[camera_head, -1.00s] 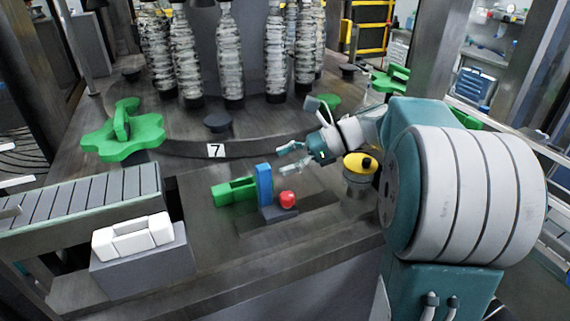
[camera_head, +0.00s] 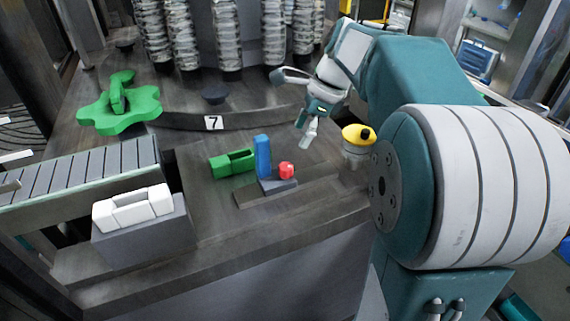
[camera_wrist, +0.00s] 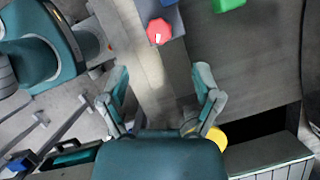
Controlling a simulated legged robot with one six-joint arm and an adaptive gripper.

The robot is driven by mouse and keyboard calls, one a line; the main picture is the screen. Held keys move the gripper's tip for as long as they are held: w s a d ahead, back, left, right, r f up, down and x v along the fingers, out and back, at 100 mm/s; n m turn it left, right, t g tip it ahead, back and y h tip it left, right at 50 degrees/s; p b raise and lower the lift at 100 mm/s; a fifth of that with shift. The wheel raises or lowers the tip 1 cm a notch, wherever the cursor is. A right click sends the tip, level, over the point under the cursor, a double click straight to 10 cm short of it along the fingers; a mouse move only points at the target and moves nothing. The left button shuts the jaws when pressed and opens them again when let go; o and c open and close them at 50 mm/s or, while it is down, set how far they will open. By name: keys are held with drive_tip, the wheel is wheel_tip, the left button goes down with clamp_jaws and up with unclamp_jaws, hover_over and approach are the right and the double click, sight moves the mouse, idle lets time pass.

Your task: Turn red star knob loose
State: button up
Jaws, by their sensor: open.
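The red star knob (camera_head: 286,170) sits on a dark grey block on the machine table, just right of an upright blue block. In the wrist view the red knob (camera_wrist: 158,31) is at the top centre, beyond my fingertips. My gripper (camera_head: 305,133) is above the table, behind and slightly right of the knob, with its fingers pointing down. In the wrist view my gripper (camera_wrist: 160,82) has its two fingers spread wide with nothing between them. It is apart from the knob.
The blue block (camera_head: 263,156) and a green clamp piece (camera_head: 232,163) stand left of the knob. A yellow-topped canister (camera_head: 356,140) stands to its right. A white part (camera_head: 133,208) on a grey box, a conveyor (camera_head: 85,178) and a green star wheel (camera_head: 119,108) are further left.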

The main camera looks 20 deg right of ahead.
sight(285, 166)
drive_tip(key=x, duration=0.9)
drive_tip(key=shift+a+f, duration=0.2)
drive_tip(key=shift+f, duration=0.05)
clamp_jaws()
